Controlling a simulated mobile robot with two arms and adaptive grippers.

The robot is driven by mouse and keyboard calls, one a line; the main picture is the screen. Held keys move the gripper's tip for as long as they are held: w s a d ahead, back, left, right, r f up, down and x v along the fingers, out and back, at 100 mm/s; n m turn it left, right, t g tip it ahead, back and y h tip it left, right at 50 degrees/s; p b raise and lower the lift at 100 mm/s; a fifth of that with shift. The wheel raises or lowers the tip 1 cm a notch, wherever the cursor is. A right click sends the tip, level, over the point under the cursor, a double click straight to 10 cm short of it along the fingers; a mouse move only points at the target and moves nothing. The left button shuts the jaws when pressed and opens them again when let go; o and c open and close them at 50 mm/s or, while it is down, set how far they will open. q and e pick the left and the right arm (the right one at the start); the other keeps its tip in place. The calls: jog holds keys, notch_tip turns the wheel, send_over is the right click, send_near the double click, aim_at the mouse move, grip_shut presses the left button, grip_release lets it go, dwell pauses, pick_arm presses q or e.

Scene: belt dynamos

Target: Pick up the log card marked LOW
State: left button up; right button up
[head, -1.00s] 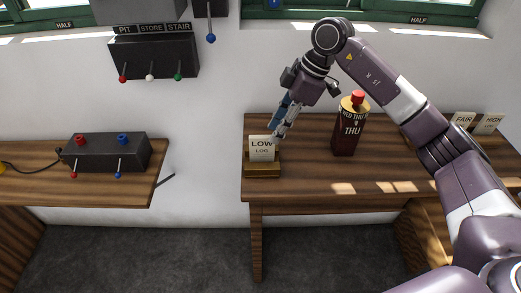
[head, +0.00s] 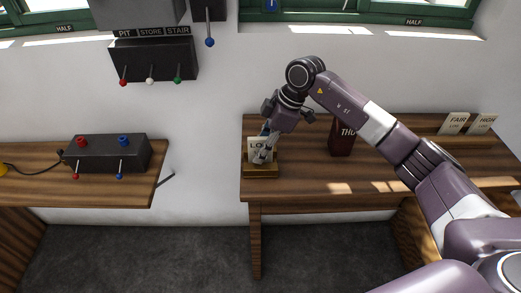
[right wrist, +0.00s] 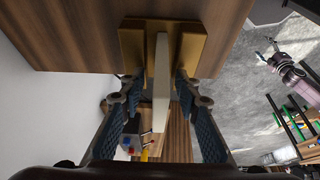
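The cream LOW log card (head: 254,143) stands upright in a small brass-coloured holder (head: 261,171) at the table's left end. In the head view my right gripper (head: 263,152) is in front of the card and hides part of its lettering. The right wrist view shows the card (right wrist: 161,85) edge-on in the slot of the holder (right wrist: 190,54). The blue-padded fingers of my right gripper (right wrist: 158,88) are open, one on each side of the card, with a gap on both sides. My left gripper is not in view.
A dark red THU bottle (head: 342,140) stands on the table right of the card, partly behind my arm. The FAIR card (head: 455,123) and HIGH card (head: 482,123) stand at the right back. A switch box (head: 107,152) sits on the left bench.

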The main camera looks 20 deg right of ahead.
grip_shut()
jog(key=shift+r, duration=0.15)
